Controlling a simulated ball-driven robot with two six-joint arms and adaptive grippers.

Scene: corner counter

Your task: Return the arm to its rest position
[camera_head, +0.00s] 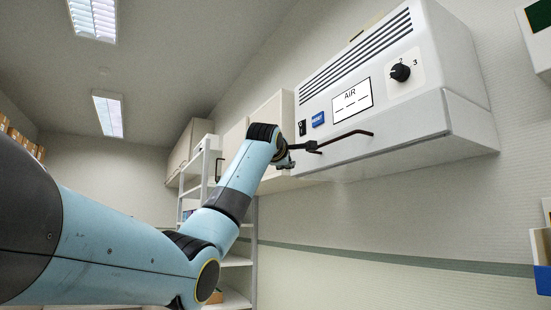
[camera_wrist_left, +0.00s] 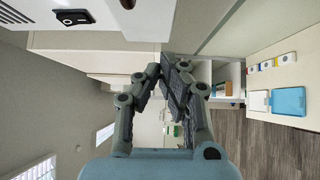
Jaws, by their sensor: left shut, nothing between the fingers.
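My left arm comes in from the left in the head view, and its gripper (camera_head: 312,148) is at the lower left end of the white air unit (camera_head: 440,70). It appears close to the left end of a thin dark bar handle (camera_head: 350,136) along the unit's lower front; I cannot tell whether they touch. In the wrist view the gripper (camera_wrist_left: 168,72) has its dark fingers together with nothing between them. My right gripper is in neither view.
The unit carries a knob (camera_head: 400,72), a label plate (camera_head: 352,101) and a black switch (camera_wrist_left: 72,17). Cream cabinets (camera_head: 270,115) and a white shelf rack (camera_head: 235,275) stand behind my arm.

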